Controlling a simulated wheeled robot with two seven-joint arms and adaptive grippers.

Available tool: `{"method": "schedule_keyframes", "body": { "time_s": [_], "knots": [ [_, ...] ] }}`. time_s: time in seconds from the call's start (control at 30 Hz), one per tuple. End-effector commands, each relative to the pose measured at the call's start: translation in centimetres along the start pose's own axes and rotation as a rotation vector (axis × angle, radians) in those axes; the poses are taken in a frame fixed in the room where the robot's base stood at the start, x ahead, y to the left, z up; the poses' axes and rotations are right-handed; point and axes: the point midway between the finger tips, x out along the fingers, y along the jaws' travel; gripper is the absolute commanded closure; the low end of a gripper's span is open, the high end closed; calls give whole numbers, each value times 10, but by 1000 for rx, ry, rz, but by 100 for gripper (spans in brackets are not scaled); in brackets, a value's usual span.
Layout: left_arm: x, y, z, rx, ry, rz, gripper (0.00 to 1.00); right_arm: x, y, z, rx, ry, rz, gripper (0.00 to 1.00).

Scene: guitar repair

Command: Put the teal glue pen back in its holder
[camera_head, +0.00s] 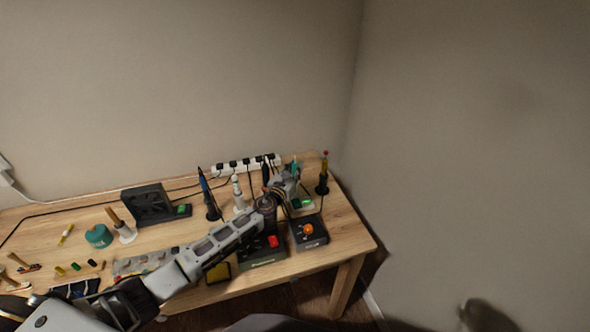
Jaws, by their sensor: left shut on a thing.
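My left arm reaches in from the lower left, and its gripper (290,180) is over the back right of the workbench. It is shut on the teal glue pen (295,164), whose teal upper part shows just above the fingers, roughly upright. The pen's lower end is hidden by the gripper. I cannot make out the pen's holder: that spot is covered by the gripper, and I cannot tell whether the pen touches it. My right gripper is not in view.
A blue pen (206,189) and a white pen (236,189) stand in holders left of the gripper. A red-tipped yellow tool (324,169) stands close to its right.

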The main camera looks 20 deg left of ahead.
Motion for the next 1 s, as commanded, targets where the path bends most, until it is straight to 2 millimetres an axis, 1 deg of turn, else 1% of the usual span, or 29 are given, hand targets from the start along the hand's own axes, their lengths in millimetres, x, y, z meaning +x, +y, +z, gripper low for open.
{"method": "schedule_keyframes", "body": {
  "time_s": [0.17,0.2,0.37,0.6,0.8,0.83,1.0],
  "knots": [
    [0,0,1,0,-1,0,100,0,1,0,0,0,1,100],
    [0,0,1,0,-1,0,78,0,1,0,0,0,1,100],
    [0,0,1,0,0,0,57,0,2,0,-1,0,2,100],
    [0,0,1,0,0,0,57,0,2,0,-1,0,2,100],
    [0,0,0,0,0,0,31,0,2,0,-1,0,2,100],
    [0,0,0,0,0,0,28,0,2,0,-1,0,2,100],
    [0,0,0,0,0,0,28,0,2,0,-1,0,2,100]
  ]
}}
